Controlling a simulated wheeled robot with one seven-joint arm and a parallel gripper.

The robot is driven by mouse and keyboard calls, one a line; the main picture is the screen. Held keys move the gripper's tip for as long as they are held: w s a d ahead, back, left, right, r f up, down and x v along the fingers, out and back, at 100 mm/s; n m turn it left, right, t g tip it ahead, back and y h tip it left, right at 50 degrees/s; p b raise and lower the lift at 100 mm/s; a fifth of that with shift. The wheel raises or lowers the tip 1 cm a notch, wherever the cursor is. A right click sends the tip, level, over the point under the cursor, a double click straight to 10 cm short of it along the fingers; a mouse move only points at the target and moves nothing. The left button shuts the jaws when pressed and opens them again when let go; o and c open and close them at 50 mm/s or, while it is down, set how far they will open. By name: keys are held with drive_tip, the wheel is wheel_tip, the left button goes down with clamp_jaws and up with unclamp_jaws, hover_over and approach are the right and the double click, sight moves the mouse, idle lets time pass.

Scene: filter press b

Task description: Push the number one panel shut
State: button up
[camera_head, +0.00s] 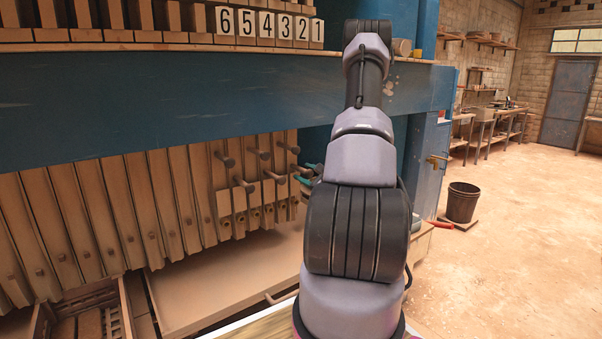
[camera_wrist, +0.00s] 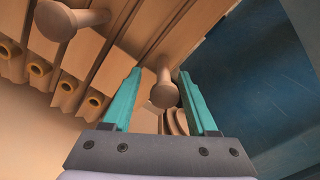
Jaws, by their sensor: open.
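The number tag 1 (camera_head: 317,30) is at the right end of a row of white tags on the upper beam. Below, wooden panels hang in a row; the rightmost, by the blue frame, lines up with that tag. Its face is partly hidden in the head view. My gripper shows as teal fingers (camera_head: 308,178) beside the right-end knobs, mostly behind my arm. In the wrist view my gripper (camera_wrist: 160,76) is open. A round wooden knob (camera_wrist: 163,94) appears between its fingers, near the blue wall. I cannot tell whether they touch it.
Another knob (camera_wrist: 57,21) sticks out to the left in the wrist view. The blue frame wall (camera_wrist: 255,85) is close on the right. A wooden tray (camera_head: 225,280) lies below the panels. A bucket (camera_head: 462,202) stands on the open floor at right.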

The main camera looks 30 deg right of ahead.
drive_tip(key=s, duration=0.8)
drive_tip(key=shift+s+d, duration=0.15)
drive_tip(key=shift+d, duration=0.1)
drive_tip(key=shift+s, duration=0.1)
